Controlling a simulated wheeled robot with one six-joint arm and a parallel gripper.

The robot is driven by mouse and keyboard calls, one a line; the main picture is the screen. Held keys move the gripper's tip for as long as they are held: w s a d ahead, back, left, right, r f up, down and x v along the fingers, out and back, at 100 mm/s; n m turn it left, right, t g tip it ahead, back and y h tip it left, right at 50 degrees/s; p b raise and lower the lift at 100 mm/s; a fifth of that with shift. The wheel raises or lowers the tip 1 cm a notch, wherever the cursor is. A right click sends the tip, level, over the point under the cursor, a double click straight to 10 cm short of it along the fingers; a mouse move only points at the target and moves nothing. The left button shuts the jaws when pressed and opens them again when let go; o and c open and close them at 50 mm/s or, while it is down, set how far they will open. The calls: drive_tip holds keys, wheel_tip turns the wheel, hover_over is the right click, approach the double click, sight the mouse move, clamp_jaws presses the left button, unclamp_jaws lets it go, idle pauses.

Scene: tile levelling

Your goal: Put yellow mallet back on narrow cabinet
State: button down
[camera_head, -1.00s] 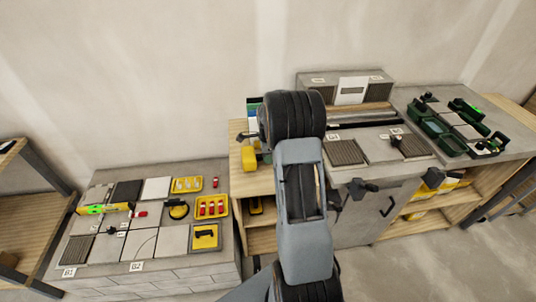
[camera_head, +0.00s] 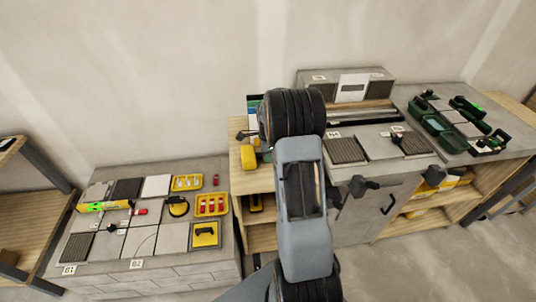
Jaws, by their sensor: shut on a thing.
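The yellow mallet (camera_head: 249,157) shows its yellow head just left of my arm, at the top of the narrow cabinet (camera_head: 238,182). Whether the head touches the wooden top is unclear. My gripper (camera_head: 254,138) is small and dark beside my large wrist joint, just above the yellow head. It is shut on the mallet. My arm hides most of the gripper and the right part of the cabinet top.
A low grey block (camera_head: 190,283) with tiles, yellow trays and a level stands at left. A grey-topped bench (camera_head: 377,178) with tiles and green cases stands at right. Upright blue, green and white items (camera_head: 253,110) stand at the cabinet's back. A wooden shelf (camera_head: 30,222) is far left.

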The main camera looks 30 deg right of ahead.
drive_tip(key=shift+f, duration=0.2)
idle(0.4)
drive_tip(key=c, duration=0.9)
unclamp_jaws()
wheel_tip(320, 180, up, 14)
drive_tip(key=shift+f+b, duration=0.1)
drive_tip(key=shift+b, duration=0.3)
